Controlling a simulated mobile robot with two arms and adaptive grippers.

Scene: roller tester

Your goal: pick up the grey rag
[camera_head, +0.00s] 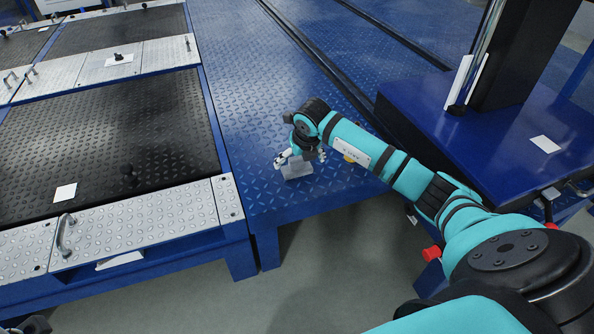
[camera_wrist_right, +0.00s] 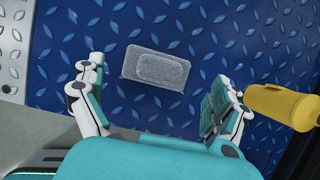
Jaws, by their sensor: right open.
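The grey rag (camera_wrist_right: 157,68) lies flat and folded on the blue diamond-plate surface, between and just beyond the fingertips in the right wrist view. It also shows in the head view (camera_head: 296,170), partly covered by my right gripper. My right gripper (camera_wrist_right: 155,92) is open and empty, one finger to each side of the rag, apart from it. In the head view my right gripper (camera_head: 295,157) is above the rag near the platform's front edge.
A yellow cylindrical object (camera_wrist_right: 282,106) lies to the right of the right gripper's finger. A blue base with a dark column (camera_head: 515,50) stands at right. The blue platform (camera_head: 245,90) behind the rag is clear.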

